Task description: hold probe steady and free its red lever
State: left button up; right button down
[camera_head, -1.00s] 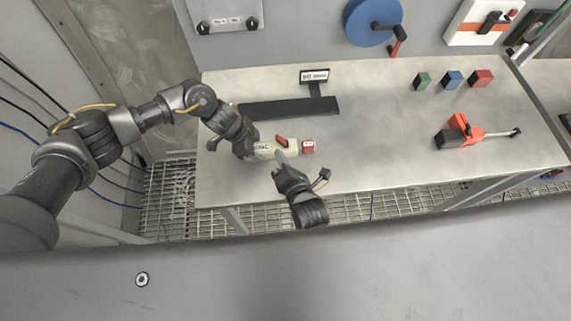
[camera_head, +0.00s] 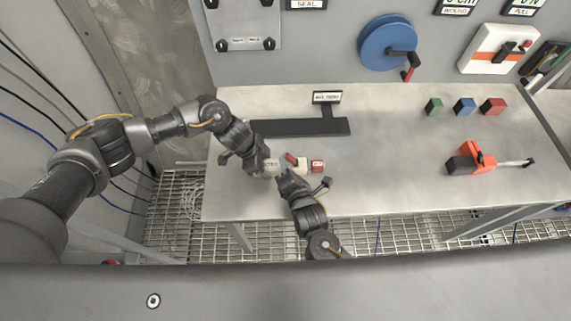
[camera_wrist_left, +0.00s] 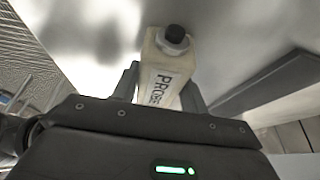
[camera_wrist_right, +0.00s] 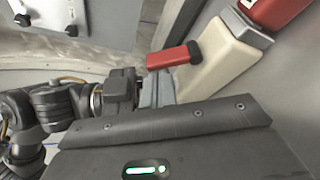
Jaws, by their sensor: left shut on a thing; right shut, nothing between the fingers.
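The probe (camera_head: 271,164) is a cream block with a red end cap (camera_head: 317,166) and a red lever (camera_head: 291,158) on top. My left gripper (camera_head: 260,165) is shut on its left part, and the left wrist view shows the labelled body (camera_wrist_left: 165,75) between the fingers. The probe lies along the front of the bench; I cannot tell whether it touches the top. My right gripper (camera_head: 283,172) is shut and empty at the probe's near side. In the right wrist view its fingertips (camera_wrist_right: 160,88) are right beside the lever (camera_wrist_right: 172,57); contact is unclear.
A black stand with a label plate (camera_head: 327,98) and long dark base (camera_head: 300,127) is behind the probe. Green (camera_head: 434,106), blue (camera_head: 465,105) and red (camera_head: 493,106) blocks and an orange-black tool (camera_head: 475,160) stand right. The bench middle is clear.

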jog(key=shift+d+r+m, duration=0.1)
jog(key=shift+d+m, duration=0.05)
jog(key=shift+m, duration=0.25)
jog(key=m, duration=0.1)
jog(key=d+m+y, duration=0.1)
jog(key=shift+r+m+t, duration=0.35)
jog(key=shift+m+t, duration=0.05)
jog(key=m, duration=0.1)
jog(key=d+m+t, duration=0.1)
jog(key=m, duration=0.2)
jog(key=shift+d+r+m+t+y, duration=0.25)
jog(key=shift+d+m+t+y, duration=0.05)
jog(key=shift+d+y, duration=0.1)
jog(key=v, duration=0.6)
jog(key=f+v, duration=0.1)
jog(key=v, duration=0.3)
jog(key=shift+a+f, duration=0.1)
jog(key=shift+a, duration=0.25)
pick_arm(q)
jog(key=o, duration=1.2)
jog(key=shift+c, duration=0.2)
